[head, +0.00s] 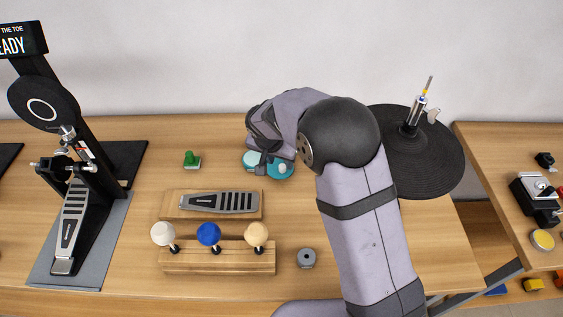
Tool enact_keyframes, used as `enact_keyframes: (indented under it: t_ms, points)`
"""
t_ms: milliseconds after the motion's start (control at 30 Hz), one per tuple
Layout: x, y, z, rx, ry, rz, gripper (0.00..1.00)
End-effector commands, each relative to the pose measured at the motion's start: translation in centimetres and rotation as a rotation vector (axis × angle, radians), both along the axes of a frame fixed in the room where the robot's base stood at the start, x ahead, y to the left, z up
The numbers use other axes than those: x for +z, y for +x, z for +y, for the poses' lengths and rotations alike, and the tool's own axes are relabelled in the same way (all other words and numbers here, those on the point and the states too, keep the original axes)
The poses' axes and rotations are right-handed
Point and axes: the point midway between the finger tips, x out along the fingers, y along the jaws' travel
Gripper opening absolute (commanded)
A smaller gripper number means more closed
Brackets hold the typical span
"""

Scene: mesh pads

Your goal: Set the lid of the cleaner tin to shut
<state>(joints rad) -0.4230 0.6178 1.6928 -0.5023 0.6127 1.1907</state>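A small round teal tin (283,173), which looks like the cleaner tin, sits toward the back middle of the table, with a whitish spot inside or on it. A paler teal disc (250,161), perhaps its lid, shows directly to its left. I cannot tell whether the two are joined or how far the disc is tilted. My gripper (263,166) reaches down over the place where the two meet and hides part of both. Its fingers are too small and dark to tell whether they are open or touch anything.
A drum pedal (68,230) stands at left. A wooden block with a metal footboard (215,202), a rack with white, blue and cream beaters (208,234), a grey ring (306,258) and a green piece (191,160) lie around. A black cymbal pad (430,160) is at right.

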Motion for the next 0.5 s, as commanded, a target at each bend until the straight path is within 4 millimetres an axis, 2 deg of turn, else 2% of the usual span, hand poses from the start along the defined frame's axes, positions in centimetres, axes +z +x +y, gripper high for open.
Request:
enact_keyframes:
  t_ms: [300,500]
  points:
    - [-2.9,1.1,-0.5,-0.003,0.0,0.002,0.37]
    - [-3.6,1.3,-0.6,0.0,0.0,0.001,0.37]
